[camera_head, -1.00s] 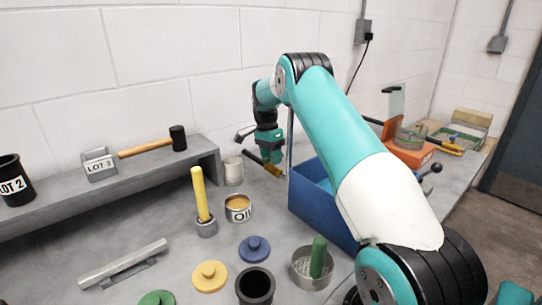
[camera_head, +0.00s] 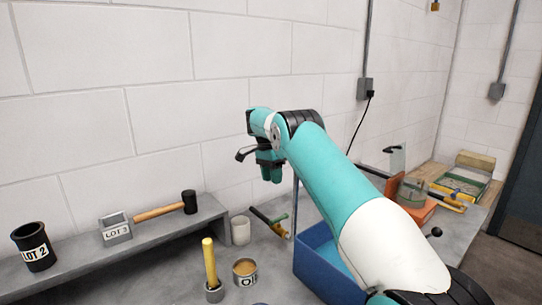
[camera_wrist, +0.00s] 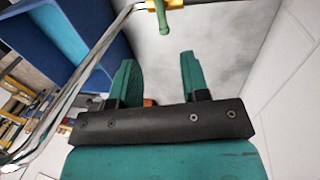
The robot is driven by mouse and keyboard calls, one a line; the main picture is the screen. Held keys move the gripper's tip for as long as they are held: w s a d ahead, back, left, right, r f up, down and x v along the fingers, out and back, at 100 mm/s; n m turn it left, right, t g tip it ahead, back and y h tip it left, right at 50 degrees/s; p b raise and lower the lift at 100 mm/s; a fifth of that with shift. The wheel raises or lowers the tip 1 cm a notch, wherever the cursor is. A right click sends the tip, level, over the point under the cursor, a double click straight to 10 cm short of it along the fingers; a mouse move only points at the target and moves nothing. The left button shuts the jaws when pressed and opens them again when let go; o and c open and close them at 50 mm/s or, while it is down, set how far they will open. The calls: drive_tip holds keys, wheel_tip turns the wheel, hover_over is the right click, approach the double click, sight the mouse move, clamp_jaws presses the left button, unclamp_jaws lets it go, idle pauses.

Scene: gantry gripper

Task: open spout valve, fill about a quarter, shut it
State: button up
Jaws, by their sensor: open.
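A brass valve body with a green lever (camera_head: 282,220) sits low against the back, at the end of a black bar, left of the blue bin (camera_head: 312,262). The green lever (camera_wrist: 162,20) also shows in the wrist view, at the top, hanging from brass that runs out of frame. My gripper (camera_head: 271,180) is raised above the valve, fingers pointing down, apart from it. In the wrist view my two green fingers (camera_wrist: 158,60) are spread with nothing between them. The lever lies beyond their tips. I cannot tell the spout's outlet or any flow.
A bent silver pipe (camera_wrist: 70,80) passes left of my fingers beside the blue bin. A white cup (camera_head: 240,231), an open tin (camera_head: 245,283) and a yellow-handled tool (camera_head: 209,262) stand to the left. A shelf holds a mallet (camera_head: 165,210), a LOT 3 block and a LOT 2 pot.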

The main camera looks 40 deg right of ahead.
drive_tip(key=shift+w+r+p, duration=0.25)
drive_tip(key=shift+r+p, duration=0.95)
drive_tip(key=shift+p, duration=0.05)
drive_tip(key=s+a+r+n+t+b, duration=0.1)
drive_tip(key=s+a+r+n, duration=0.2)
drive_tip(key=a, duration=0.4)
drive_tip(key=s+a+r+n+b, duration=0.1)
drive_tip(key=s+a+r+n, duration=0.15)
drive_tip(key=a+n, duration=0.45)
drive_tip(key=s+a+r+n+t+b, duration=0.1)
drive_tip(key=s+a+r+n, duration=0.2)
drive_tip(key=a, duration=0.5)
drive_tip(key=s+a+n+y+b, duration=0.1)
drive_tip(key=s+a+n, duration=0.5)
drive_tip(key=s, duration=0.8)
drive_tip(key=s+a+f+n+y+b, duration=0.1)
drive_tip(key=s+a+n+y+b, duration=0.1)
drive_tip(key=s+a+n, duration=0.5)
drive_tip(key=s+a+y, duration=0.1)
drive_tip(key=s+a, duration=0.4)
drive_tip(key=s, duration=0.3)
drive_tip(key=shift+f, duration=0.25)
